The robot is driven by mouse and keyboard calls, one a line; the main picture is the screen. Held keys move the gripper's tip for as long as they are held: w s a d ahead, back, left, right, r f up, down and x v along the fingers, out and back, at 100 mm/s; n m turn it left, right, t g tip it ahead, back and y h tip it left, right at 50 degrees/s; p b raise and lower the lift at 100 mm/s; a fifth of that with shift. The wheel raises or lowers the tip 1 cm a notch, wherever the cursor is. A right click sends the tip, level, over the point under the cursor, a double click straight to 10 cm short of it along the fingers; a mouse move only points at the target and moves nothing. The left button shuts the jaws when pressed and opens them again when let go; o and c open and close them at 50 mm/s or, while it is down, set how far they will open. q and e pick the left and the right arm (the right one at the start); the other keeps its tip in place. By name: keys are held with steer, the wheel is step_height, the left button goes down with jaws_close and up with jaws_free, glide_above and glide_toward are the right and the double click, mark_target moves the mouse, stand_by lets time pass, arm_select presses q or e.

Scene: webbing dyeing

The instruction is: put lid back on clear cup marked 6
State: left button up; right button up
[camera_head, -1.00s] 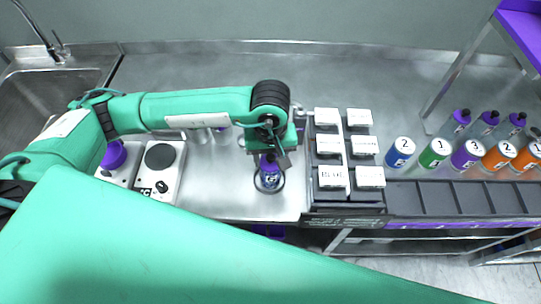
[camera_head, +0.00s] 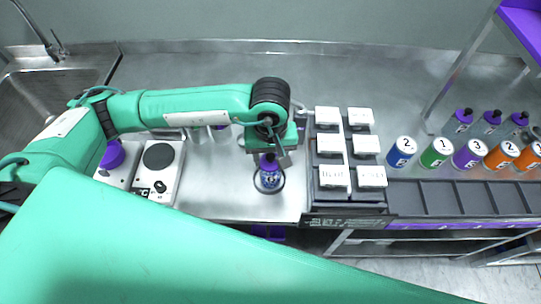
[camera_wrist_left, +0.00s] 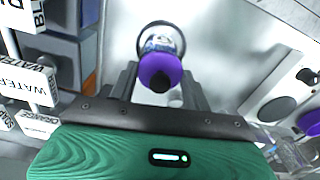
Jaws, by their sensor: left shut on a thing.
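My left gripper (camera_head: 270,156) is shut on a purple lid (camera_wrist_left: 160,70) with a dark tip. It points down over a clear cup (camera_head: 270,182) that stands near the front edge of the steel counter. In the left wrist view the lid sits between the two fingers and overlaps the cup (camera_wrist_left: 161,38) with its white label. I cannot tell whether the lid touches the cup's rim. The number on the label is too small to read. My right gripper is not in view.
A rack with white-lidded boxes (camera_head: 331,176) stands just right of the cup. Several numbered cups, including a blue one (camera_head: 402,151), line the right side. A white hotplate device (camera_head: 160,172) stands to the left. Bare counter lies between the device and the cup.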

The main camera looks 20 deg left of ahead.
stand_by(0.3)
arm_select(q)
steer(key=o, duration=1.5)
steer(key=shift+r+p, duration=0.75)
steer(key=shift+r, duration=2.75)
steer(key=shift+c, duration=0.2)
jaws_close()
steer(key=shift+f, duration=0.1)
